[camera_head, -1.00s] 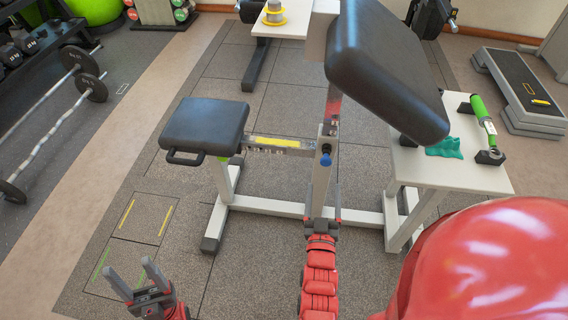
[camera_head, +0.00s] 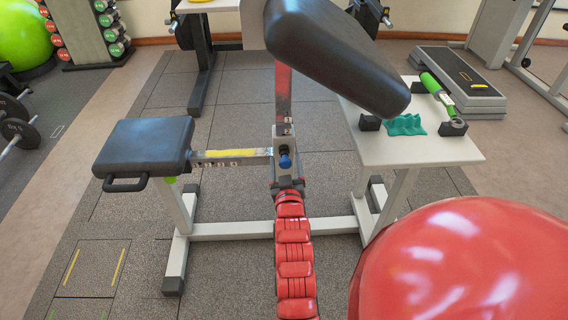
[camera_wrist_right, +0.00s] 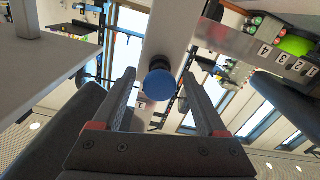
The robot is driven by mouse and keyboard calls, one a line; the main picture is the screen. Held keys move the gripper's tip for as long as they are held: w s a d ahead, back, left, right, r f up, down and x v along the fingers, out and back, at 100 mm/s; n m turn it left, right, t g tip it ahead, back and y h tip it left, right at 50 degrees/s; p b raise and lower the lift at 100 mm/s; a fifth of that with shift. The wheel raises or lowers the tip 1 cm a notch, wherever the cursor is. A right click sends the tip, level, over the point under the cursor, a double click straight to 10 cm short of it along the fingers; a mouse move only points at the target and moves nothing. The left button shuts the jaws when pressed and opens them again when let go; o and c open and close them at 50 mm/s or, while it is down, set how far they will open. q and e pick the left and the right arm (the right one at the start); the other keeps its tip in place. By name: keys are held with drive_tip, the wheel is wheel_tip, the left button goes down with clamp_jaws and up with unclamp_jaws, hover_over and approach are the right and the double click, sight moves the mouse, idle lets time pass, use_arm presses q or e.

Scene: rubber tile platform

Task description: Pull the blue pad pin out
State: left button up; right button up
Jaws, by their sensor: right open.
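The blue pad pin (camera_head: 285,161) sticks out of the pale bracket on the post below the tilted black pad (camera_head: 340,52). In the right wrist view, its round blue head (camera_wrist_right: 159,84) shows between the two fingers. My right gripper (camera_head: 287,182) is just below the pin in the head view, its red arm rising from the bottom. The right gripper also shows in the wrist view (camera_wrist_right: 158,80), open, with a gap on each side of the blue head. My left gripper is out of view.
A black seat pad (camera_head: 147,147) with a handle is at the left of the bench frame. A white table (camera_head: 440,150) at the right holds a green-handled tool (camera_head: 437,92) and a teal cloth-like item (camera_head: 405,125). Floor is clear at lower left.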

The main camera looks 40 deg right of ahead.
drive_tip(key=shift+b+x, duration=0.35)
drive_tip(key=shift+x, duration=1.1)
drive_tip(key=shift+c, duration=0.2)
clamp_jaws()
